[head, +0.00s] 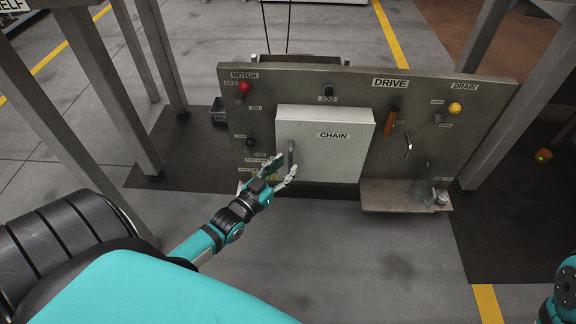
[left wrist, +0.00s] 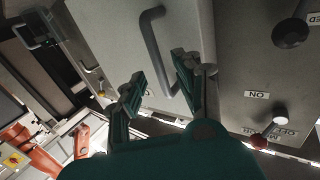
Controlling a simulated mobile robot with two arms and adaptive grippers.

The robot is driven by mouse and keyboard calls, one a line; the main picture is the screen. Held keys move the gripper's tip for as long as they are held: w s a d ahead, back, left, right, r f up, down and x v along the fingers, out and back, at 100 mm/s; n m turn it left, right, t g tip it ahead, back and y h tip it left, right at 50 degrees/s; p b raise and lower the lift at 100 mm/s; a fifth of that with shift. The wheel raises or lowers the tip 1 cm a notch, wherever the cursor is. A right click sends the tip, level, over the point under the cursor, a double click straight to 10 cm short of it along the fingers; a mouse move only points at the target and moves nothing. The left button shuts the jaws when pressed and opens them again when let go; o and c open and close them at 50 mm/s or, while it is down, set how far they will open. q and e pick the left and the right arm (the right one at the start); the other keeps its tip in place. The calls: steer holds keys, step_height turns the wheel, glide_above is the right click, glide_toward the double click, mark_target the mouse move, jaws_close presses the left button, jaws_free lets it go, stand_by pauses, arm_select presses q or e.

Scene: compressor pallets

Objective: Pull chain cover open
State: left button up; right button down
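The chain cover (head: 325,150) is a white box-like door labelled CHAIN in the middle of the upright grey panel, and it looks closed. Its grey bar handle (head: 291,154) stands near the cover's left edge. My left gripper (head: 281,166) is at the handle's lower part, with its fingers apart. In the left wrist view the handle (left wrist: 153,48) lies just beyond and between the spread fingertips of my left gripper (left wrist: 158,73). I cannot tell whether a finger touches it. My right gripper is out of view; only part of my right arm shows at the right edge.
The panel (head: 235,120) carries a red motor switch (head: 243,88), a dark knob (head: 250,143), a jog button (head: 327,90), an orange drive handle (head: 390,123) and a yellow drain knob (head: 455,108). A small shelf (head: 395,197) juts out lower right. Grey posts stand on both sides.

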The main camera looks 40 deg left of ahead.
arm_select(q)
steer(key=shift+w, duration=1.05)
jaws_close()
